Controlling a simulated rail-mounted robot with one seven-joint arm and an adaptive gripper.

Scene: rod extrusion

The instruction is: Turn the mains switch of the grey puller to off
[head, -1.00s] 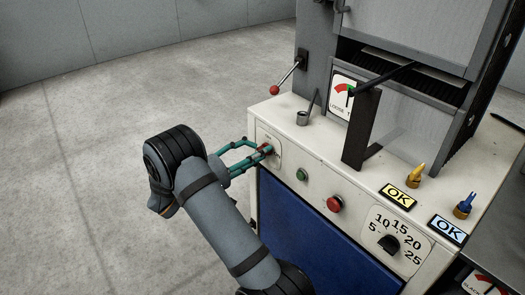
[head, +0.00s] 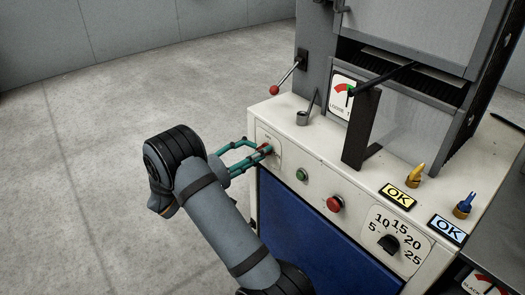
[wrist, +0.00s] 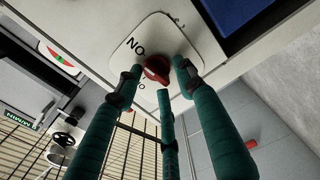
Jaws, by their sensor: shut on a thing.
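The mains switch is a red rotary knob (wrist: 157,69) on a white label plate (wrist: 133,52) with dark lettering, seen in the wrist view. In the head view the plate (head: 272,157) sits at the left end of the cream front panel of the puller (head: 290,130). My gripper (head: 266,150) reaches the knob from the left with its teal fingers. In the wrist view my gripper (wrist: 155,72) has its fingertips around the red knob and is shut on it. The knob is mostly hidden by the fingers in the head view, so its exact angle is hard to tell.
Right of the switch are a green button (head: 301,175), a red button (head: 335,204) and a black dial (head: 389,243). A lever with a red ball (head: 275,90) juts out above. Open floor (head: 90,170) lies to the left.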

